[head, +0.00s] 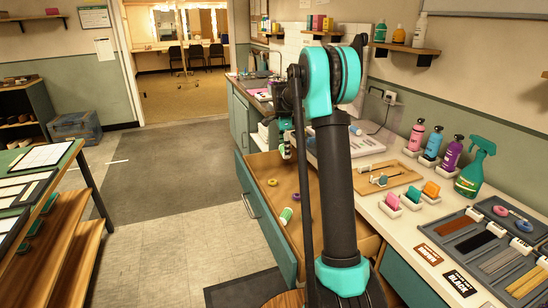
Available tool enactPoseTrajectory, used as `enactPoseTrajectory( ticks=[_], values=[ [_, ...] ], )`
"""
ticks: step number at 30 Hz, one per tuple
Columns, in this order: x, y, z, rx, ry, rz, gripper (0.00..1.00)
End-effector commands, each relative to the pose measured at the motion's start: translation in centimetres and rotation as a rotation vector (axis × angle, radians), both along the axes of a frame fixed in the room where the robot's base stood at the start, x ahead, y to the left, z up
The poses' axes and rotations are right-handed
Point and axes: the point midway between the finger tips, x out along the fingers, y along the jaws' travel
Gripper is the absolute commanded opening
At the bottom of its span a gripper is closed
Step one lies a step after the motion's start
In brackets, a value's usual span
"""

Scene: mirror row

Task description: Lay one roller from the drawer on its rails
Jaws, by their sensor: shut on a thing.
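The open drawer (262,213) under the counter has a bare wooden floor. In it lie a green and white roller (286,216), a yellow ring-shaped piece (272,182) and a small purple piece (296,196). My gripper (286,152) hangs over the far part of the drawer, partly hidden behind my own arm. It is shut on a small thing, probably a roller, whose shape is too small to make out. A wooden board (400,174) on the counter, right of my arm, carries small rail-like parts and a blue piece. My arm hides part of the drawer.
Pink, blue and purple bottles (432,142) and a teal spray bottle (474,168) stand along the wall side. Small colored blocks in white holders (431,190) and a grey tray (500,250) fill the near counter. The floor left of the drawer is clear.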

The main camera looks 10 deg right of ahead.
Motion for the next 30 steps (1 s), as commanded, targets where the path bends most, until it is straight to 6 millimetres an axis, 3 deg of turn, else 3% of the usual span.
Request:
enactPoseTrajectory(
  ticks=[6, 15, 30],
  values=[
    [3.3, -6.8, 1.1, -0.057, -0.002, 0.02, 0.35],
    [6.2, -16.3, 2.6, -0.136, -0.008, 0.056, 0.35],
    [7.7, -32.9, 5.1, -0.262, -0.026, 0.117, 0.35]
  ],
)
